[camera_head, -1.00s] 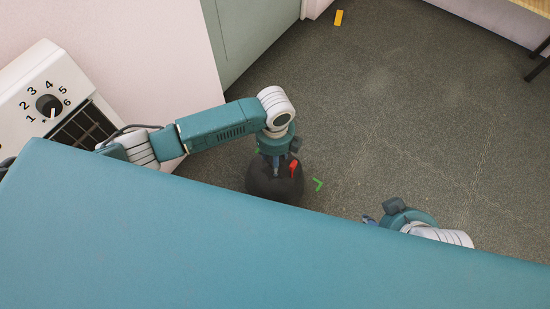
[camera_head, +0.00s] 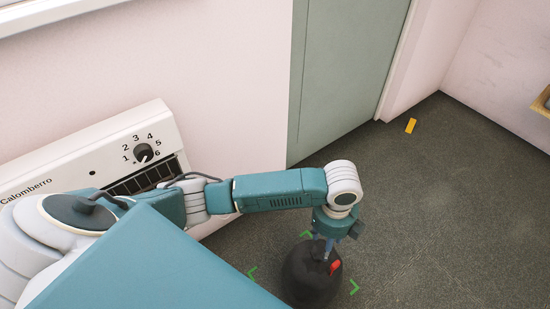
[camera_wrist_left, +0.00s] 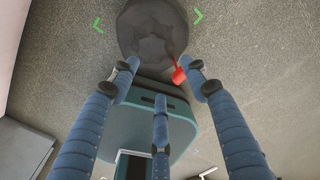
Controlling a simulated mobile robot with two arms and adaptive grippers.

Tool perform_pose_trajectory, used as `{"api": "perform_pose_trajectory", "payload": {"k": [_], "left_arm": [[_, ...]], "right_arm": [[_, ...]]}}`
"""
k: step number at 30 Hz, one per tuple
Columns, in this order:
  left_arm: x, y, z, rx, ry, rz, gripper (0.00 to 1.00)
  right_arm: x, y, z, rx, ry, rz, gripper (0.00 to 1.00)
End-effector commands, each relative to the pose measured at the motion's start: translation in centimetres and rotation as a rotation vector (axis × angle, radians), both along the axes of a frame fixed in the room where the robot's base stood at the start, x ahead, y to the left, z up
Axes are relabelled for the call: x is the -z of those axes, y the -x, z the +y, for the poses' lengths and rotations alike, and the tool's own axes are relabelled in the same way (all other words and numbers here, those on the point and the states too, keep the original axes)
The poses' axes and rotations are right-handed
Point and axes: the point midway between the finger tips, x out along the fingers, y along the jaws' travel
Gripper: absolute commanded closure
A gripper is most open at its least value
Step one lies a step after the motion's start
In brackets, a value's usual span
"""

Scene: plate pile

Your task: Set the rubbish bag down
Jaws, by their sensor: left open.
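The rubbish bag (camera_head: 308,279) is a dark, rounded sack with a red tag near its top. It appears to rest on the floor among green corner marks (camera_head: 354,287). My left gripper (camera_head: 326,250) points down at the bag's top in the head view. In the left wrist view my left gripper (camera_wrist_left: 161,78) has its blue fingers spread, and the bag (camera_wrist_left: 152,28) lies beyond the fingertips, its red tag close to one finger. I cannot tell whether a finger touches it. My right gripper is not in view.
A white cooker (camera_head: 95,151) with a numbered dial stands against the pink wall at left. A grey-green door (camera_head: 345,75) is behind the arm. A small yellow object (camera_head: 411,126) lies on the floor near the wall. The floor at right is clear.

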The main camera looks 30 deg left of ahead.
Motion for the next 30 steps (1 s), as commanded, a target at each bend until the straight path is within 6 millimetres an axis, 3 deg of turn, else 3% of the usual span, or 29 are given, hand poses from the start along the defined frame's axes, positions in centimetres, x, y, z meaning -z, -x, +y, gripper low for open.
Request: {"api": "perform_pose_trajectory", "payload": {"k": [5, 8, 11, 15, 18, 21, 24, 30], "left_arm": [[1.4, 4.0, -4.5, -0.394, 0.185, 0.000, 0.54], [1.8, 5.6, -4.8, -0.745, 0.282, 0.007, 0.54], [2.4, 7.3, -2.6, -1.121, 0.337, 0.013, 0.54], [3.4, 10.3, 3.1, -1.595, 0.343, -0.011, 0.54], [3.9, 12.5, 7.1, -1.837, 0.322, -0.050, 0.54], [4.0, 14.1, 9.8, -1.979, 0.302, -0.088, 0.54], [4.0, 14.8, 11.0, -2.037, 0.292, -0.106, 0.54], [4.1, 14.8, 11.1, -2.045, 0.292, -0.109, 0.54]], "right_arm": [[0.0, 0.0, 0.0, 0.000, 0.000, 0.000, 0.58], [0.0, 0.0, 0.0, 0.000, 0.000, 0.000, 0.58], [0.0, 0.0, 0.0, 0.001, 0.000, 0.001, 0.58], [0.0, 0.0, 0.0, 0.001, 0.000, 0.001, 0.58], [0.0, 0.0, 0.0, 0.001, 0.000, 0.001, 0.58], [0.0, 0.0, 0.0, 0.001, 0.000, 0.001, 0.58], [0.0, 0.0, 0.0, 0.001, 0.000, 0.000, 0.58], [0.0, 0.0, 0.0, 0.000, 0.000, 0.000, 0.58]]}}
